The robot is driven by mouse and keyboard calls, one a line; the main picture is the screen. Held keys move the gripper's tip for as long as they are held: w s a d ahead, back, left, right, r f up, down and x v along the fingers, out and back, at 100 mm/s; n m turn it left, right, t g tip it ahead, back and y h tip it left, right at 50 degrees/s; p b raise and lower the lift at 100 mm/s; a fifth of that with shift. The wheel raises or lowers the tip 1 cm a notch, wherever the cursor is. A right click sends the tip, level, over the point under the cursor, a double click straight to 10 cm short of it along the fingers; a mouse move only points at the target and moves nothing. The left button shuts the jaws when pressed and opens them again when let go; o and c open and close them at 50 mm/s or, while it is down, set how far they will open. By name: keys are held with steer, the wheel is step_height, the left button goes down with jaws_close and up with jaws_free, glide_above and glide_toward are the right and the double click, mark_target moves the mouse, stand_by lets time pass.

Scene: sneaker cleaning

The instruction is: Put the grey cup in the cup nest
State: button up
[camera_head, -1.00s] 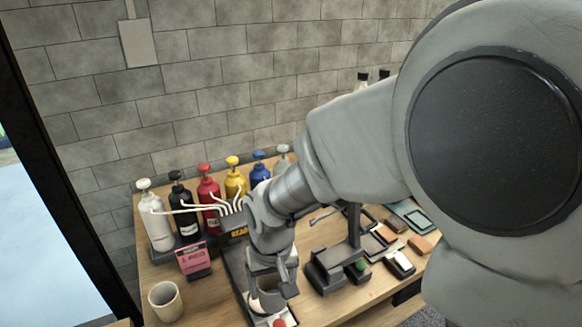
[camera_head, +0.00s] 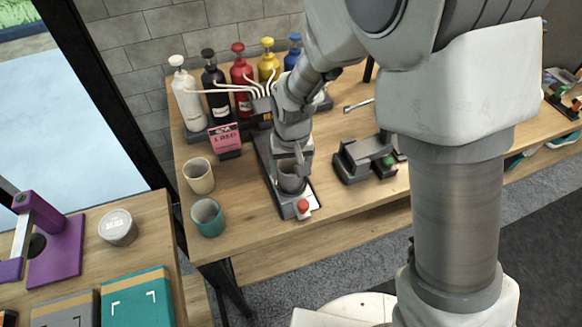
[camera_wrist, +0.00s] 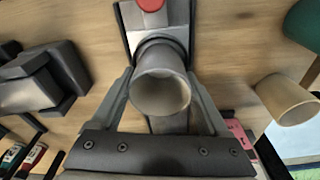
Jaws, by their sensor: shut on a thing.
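The grey cup (camera_head: 290,182) is between the fingers of my gripper (camera_head: 291,168), over the front part of the dark dispenser base, just behind its red button (camera_head: 303,206). In the wrist view my gripper (camera_wrist: 162,88) is shut on the grey cup (camera_wrist: 163,98), with one finger on each side and the open mouth facing the camera. A dark ring, which looks like the cup nest (camera_wrist: 158,41), shows around the cup's far end. The cup's bottom is hidden, so I cannot tell if it rests fully in the ring.
A beige cup (camera_head: 198,176) and a teal cup (camera_head: 208,217) stand to the left, near the table edge. Several pump bottles (camera_head: 242,82) with white tubes stand behind. A pink sign (camera_head: 225,140) is left of the dispenser; a dark grey device (camera_head: 364,160) is to its right.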

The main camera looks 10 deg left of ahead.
steer(key=shift+f, duration=0.1)
steer(key=shift+f, duration=0.15)
steer(key=o, duration=1.3)
steer(key=shift+r, duration=0.2)
step_height(320, 180, up, 12)
steer(key=s+p, duration=0.1)
steer(key=s+d+r+m+t, duration=0.2)
steer(key=s+d+r, duration=0.1)
steer(key=d+r, duration=0.75)
steer(key=shift+s+d+r+m+t+h, duration=0.1)
steer(key=shift+s+d+r+m+t, duration=0.3)
steer(key=shift+s+d, duration=1.5)
steer(key=shift+s+d+r+m+t+h, duration=0.1)
steer(key=shift+s+d+r+m+t, duration=0.25)
steer(key=shift+s+d, duration=1.55)
steer(key=shift+s+d+r+m+t+h, duration=0.1)
steer(key=shift+s+d+r+m+t, duration=0.7)
steer(key=shift+d, duration=1.9)
